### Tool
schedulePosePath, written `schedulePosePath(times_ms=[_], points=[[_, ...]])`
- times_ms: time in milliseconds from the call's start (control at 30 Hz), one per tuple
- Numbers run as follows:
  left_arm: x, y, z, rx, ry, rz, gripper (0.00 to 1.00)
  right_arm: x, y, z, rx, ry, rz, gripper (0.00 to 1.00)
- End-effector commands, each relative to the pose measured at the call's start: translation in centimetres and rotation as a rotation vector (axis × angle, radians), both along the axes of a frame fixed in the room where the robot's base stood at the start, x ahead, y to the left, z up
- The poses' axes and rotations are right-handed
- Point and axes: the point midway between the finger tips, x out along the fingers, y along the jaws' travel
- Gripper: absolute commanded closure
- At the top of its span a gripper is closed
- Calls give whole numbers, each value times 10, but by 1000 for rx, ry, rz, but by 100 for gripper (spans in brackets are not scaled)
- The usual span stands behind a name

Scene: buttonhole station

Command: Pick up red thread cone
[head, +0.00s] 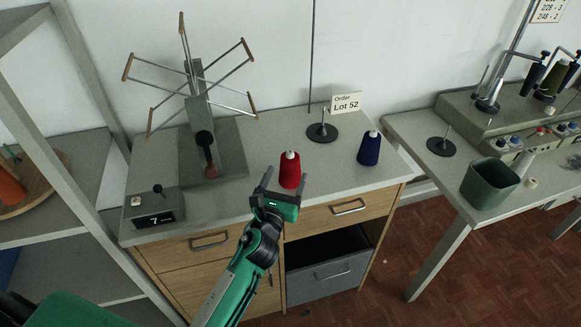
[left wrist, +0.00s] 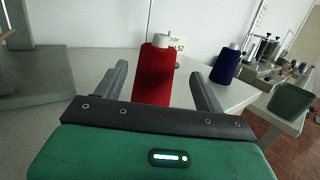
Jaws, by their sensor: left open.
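The red thread cone (head: 290,171) stands upright on the grey top of the wooden cabinet, near its front edge. My left gripper (head: 283,180) is open, its two fingers pointing at the cone from the front. In the left wrist view the red cone (left wrist: 154,75) shows between and beyond the two open fingers (left wrist: 160,85), and its lower part is hidden behind the gripper body. I cannot tell from these views whether the fingertips reach past the cone's near side. The right gripper is not in view.
A blue cone (head: 369,149) stands to the right, and a black spindle stand (head: 322,131) behind with a Lot 52 card (head: 345,103). A yarn winder (head: 202,120) and a counter box (head: 157,211) are to the left. A green bin (head: 490,184) sits on the right table.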

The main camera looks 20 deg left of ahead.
Motion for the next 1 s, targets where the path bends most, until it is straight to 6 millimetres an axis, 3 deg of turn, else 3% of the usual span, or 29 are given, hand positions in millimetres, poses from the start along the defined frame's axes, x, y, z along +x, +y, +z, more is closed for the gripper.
schedulePosePath(times_ms=[233, 500, 833, 1000], points=[[16, 1, 6, -1, 0, 1, 29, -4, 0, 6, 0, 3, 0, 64], [52, 5, 15, -2, 0, 0, 29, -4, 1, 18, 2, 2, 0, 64], [58, 5, 14, -1, 1, 0, 29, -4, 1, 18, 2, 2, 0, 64], [58, 5, 14, -1, 1, 0, 62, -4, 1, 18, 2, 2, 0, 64]])
